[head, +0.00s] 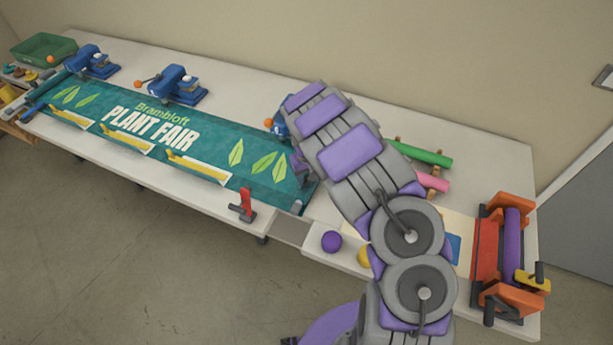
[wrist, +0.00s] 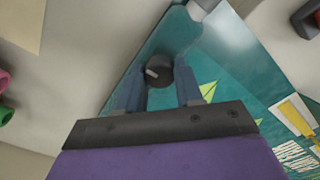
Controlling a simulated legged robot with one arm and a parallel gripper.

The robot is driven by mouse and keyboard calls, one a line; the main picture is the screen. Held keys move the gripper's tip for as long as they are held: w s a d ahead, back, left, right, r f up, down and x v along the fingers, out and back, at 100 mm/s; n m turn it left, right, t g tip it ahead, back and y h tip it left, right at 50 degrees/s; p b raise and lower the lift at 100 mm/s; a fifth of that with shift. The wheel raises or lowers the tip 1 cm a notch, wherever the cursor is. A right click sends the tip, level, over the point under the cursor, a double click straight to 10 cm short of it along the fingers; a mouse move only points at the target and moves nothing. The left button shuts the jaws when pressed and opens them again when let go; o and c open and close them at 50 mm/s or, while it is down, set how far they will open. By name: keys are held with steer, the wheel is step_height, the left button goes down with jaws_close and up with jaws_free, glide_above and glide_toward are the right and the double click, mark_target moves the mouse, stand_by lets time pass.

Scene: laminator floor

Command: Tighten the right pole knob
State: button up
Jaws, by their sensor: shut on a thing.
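The teal banner (head: 205,135) reading "Brambloft PLANT FAIR" lies along the long white table. In the wrist view, a dark round knob (wrist: 160,69) with a pale pointer mark sits at the banner's right end. My gripper (wrist: 157,78) has one finger on each side of this knob and is shut on it. In the head view, my arm hides the knob and most of the gripper.
Blue clamp presses (head: 178,84) stand along the banner's far edge. A red clamp (head: 243,205) is at the near edge. Green (head: 425,153) and pink (head: 432,181) rolls lie right of my arm. An orange roller machine (head: 508,255) stands at the right end.

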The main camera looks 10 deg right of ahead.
mark_target(306, 178)
steer(key=shift+m, duration=0.3)
steer(key=o, duration=1)
steer(key=shift+o, duration=0.2)
step_height(306, 178, up, 17)
steer(key=p, duration=0.1)
steer(key=shift+r+p, duration=0.15)
steer(key=shift+p, duration=0.2)
